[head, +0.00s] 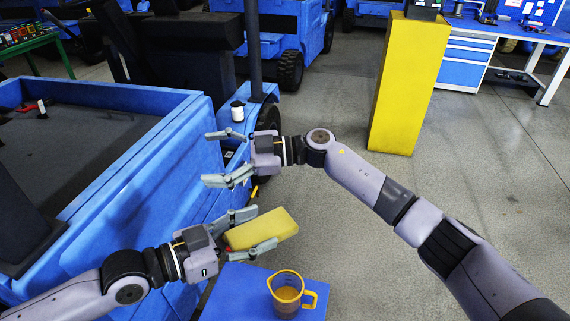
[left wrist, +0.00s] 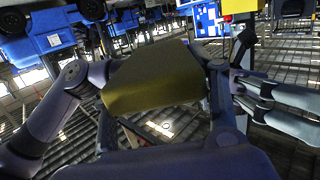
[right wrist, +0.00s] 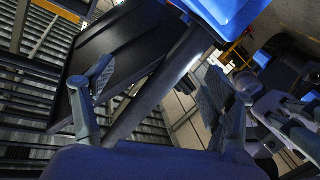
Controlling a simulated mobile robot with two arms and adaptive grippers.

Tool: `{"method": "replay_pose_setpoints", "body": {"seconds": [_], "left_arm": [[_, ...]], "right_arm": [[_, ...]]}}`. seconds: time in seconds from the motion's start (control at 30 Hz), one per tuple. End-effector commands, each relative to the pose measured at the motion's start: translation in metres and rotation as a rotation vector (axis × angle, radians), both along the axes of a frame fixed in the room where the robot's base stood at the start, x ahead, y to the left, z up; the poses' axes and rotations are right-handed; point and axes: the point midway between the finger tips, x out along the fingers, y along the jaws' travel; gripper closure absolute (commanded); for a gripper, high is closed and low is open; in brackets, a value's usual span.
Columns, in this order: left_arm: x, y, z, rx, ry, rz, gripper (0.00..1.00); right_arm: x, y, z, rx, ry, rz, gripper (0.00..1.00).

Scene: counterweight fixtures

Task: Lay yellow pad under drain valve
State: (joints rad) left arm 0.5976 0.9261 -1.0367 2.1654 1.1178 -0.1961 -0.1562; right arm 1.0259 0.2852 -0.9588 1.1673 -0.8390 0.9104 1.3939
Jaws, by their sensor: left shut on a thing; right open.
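The yellow pad (head: 265,228) is a thick block held above the floor in my left gripper (head: 261,230). The pad also fills the middle of the left wrist view (left wrist: 155,80), between the fingers. My right gripper (head: 213,158) is open and empty beside the blue vehicle's side, above the pad in the head view. Its spread fingers show in the right wrist view (right wrist: 158,95). A small yellow part (head: 254,192) shows low by the vehicle behind the grippers; I cannot tell whether it is the drain valve. No valve body is clearly visible.
A blue stand (head: 237,292) at the bottom bears a jug of brown liquid (head: 287,294). A white canister (head: 237,111) sits on the blue vehicle's ledge (head: 258,92). The truck bed wall (head: 150,185) is at left. A yellow pillar (head: 404,85) stands behind. Floor at right is clear.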

Motion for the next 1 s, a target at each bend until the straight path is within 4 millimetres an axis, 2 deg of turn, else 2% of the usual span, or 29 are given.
{"method": "replay_pose_setpoints", "body": {"seconds": [0.03,0.17,0.27,0.4,0.6,0.7,0.87,1.0], "left_arm": [[0.0,0.0,0.0,0.0,0.0,0.0,0.66],[0.0,0.0,0.0,0.0,0.0,0.0,0.66],[0.0,0.0,0.0,0.0,0.0,0.0,0.66],[0.0,0.0,0.0,0.0,0.0,0.0,0.66],[0.0,0.0,0.0,0.0,0.0,0.0,0.66],[0.0,0.0,0.0,0.0,0.0,0.0,0.66],[0.0,0.0,0.0,0.0,0.0,0.0,0.66],[0.0,0.0,0.0,0.0,0.0,0.0,0.66]], "right_arm": [[-0.017,0.007,0.015,-0.067,-0.025,0.079,0.22],[-0.061,0.01,0.03,-0.292,-0.045,0.249,0.22],[-0.087,0.0,0.033,-0.501,-0.053,0.329,0.22],[-0.109,-0.031,0.033,-0.828,-0.055,0.357,0.22],[-0.116,-0.089,0.043,-1.247,-0.047,0.244,0.22],[-0.115,-0.113,0.05,-1.388,-0.041,0.166,0.22],[-0.113,-0.134,0.058,-1.505,-0.034,0.084,0.22],[-0.114,-0.139,0.051,-1.53,-0.03,0.068,0.22]]}}
